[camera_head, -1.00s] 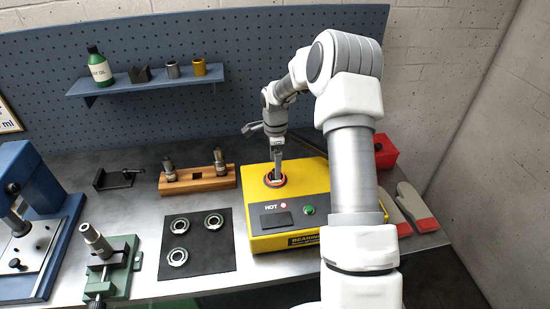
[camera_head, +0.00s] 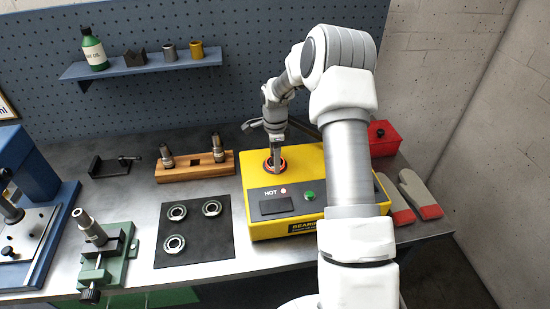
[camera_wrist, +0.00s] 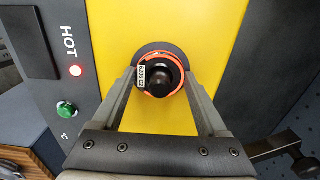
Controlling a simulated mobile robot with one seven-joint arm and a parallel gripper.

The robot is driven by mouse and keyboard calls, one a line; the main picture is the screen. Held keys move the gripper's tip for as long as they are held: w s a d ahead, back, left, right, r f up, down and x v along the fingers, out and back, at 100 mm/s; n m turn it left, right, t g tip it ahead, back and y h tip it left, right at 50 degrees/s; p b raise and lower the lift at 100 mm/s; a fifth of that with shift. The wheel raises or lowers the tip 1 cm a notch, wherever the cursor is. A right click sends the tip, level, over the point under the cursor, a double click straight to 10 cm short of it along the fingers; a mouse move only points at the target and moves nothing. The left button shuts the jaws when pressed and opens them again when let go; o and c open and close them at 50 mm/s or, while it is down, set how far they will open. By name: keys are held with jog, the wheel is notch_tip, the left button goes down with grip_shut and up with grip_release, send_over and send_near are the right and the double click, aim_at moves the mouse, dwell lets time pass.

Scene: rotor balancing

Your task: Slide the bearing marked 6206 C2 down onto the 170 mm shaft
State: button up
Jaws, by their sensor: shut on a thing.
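The bearing labelled 6206 C2 (camera_wrist: 163,88) sits around the dark post of the yellow heater (camera_wrist: 198,25), with an orange-red ring showing. Its white label is on the left side in the wrist view. My gripper (camera_wrist: 161,84) is shut on this bearing, one finger on each side. In the head view my gripper (camera_head: 275,163) points down at the heater top and partly hides the bearing (camera_head: 282,165).
A wooden rack (camera_head: 222,168) holds two metal pieces behind a black mat (camera_head: 222,242) with 3 bearings. A blue press (camera_head: 45,190) stands far left. Gloves (camera_head: 418,190) and a red box (camera_head: 385,138) lie right.

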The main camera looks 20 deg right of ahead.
jog(key=shift+c, duration=0.7)
jog(key=shift+r+p, duration=1.25)
jog(key=shift+r, duration=1.8)
